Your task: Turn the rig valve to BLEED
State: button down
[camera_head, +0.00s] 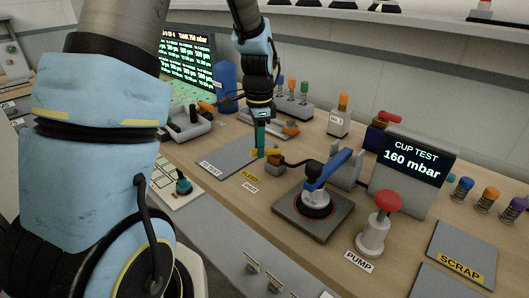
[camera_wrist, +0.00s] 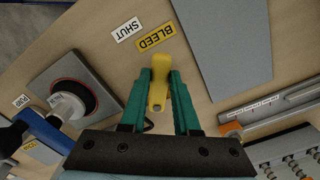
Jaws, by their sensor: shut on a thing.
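The yellow valve lever (camera_wrist: 159,74) lies between the two green fingers of my gripper (camera_wrist: 160,76) in the wrist view. The gripper is shut on it. The lever's free end points towards the yellow BLEED label (camera_wrist: 155,37); the white SHUT label (camera_wrist: 125,29) is to the left of that label. In the head view my gripper (camera_head: 260,150) reaches down to the lever (camera_head: 273,153), behind the BLEED label (camera_head: 250,177) and SHUT label (camera_head: 250,188). The lever's pivot is partly hidden. The rig's blue arm (camera_head: 328,170) stands over a round cup on a dark plate (camera_head: 300,222).
A CUP TEST display (camera_head: 412,160) reads 160 mbar. A red PUMP button (camera_head: 387,202) stands at the front right, near a grey SCRAP mat (camera_head: 462,252). Another grey mat (camera_head: 238,157) lies left of the gripper. Coloured fittings stand in a rack (camera_head: 292,105) behind.

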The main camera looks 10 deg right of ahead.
jog(key=shift+w+d+r+m+p, duration=0.1)
jog(key=shift+w+d+m+p, duration=0.5)
jog(key=shift+m, duration=1.25)
jog(key=shift+w+d+f+m+p, duration=0.15)
jog(key=shift+w+m+p, duration=0.75)
jog(key=shift+m, duration=1)
jog(key=shift+w+d+r+m+p, duration=0.15)
jog(key=shift+w+d+m+p, duration=0.25)
jog(key=shift+m+p, duration=1.05)
jog(key=shift+m+b, duration=0.4)
jog(key=shift+m, duration=0.1)
jog(key=c, duration=0.6)
grip_release()
jog(key=shift+c, duration=0.2)
notch_tip(320, 180, up, 11)
jog(key=b, duration=0.2)
jog(key=shift+f, duration=0.2)
